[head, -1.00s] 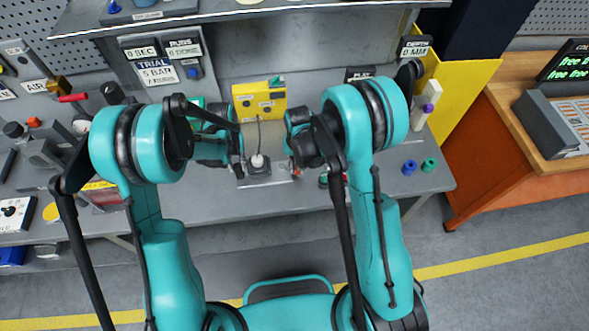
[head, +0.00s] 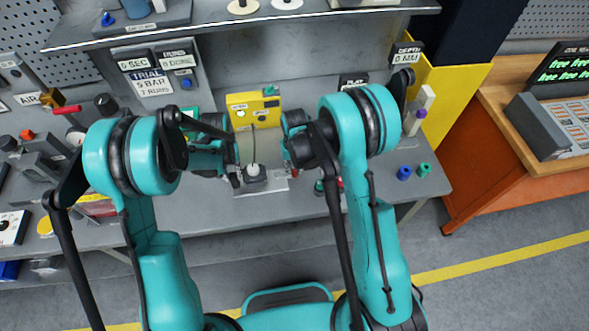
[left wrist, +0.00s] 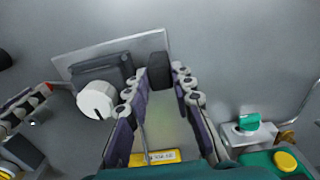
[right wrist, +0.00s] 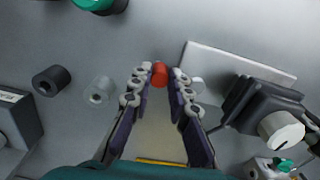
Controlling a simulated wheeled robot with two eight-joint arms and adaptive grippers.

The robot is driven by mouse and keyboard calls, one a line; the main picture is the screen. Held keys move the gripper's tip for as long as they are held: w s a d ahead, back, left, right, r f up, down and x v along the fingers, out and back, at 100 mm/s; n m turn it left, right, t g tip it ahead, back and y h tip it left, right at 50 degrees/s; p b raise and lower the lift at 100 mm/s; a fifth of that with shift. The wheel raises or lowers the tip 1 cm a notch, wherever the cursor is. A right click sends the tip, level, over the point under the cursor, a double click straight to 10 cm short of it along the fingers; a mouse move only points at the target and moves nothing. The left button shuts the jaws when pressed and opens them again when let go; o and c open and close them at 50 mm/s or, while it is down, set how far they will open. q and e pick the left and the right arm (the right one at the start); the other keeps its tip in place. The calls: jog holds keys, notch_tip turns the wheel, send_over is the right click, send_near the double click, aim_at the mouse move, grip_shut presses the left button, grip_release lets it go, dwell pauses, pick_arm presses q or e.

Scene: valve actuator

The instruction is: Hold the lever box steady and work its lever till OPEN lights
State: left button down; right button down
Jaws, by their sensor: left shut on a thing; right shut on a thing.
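The lever box (head: 254,174), dark with a white knob, sits on a pale plate on the bench. In the left wrist view its dark body (left wrist: 100,72) and marked knob (left wrist: 98,99) show left of the fingers. My left gripper (head: 236,178) is shut on a black handle (left wrist: 159,70) at the box's left side. My right gripper (head: 287,166) is shut on a red lever grip (right wrist: 160,74) at its right side. The yellow box (head: 269,117) behind has a left lamp (head: 241,114) glowing pale green; its labels are too small to read.
A display panel (head: 155,80) stands behind at the left. A shelf edge (head: 240,24) crosses above. Several tools and fittings crowd the left.

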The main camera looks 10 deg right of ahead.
jog(key=c, duration=1.4)
grip_release()
notch_tip(320, 180, up, 12)
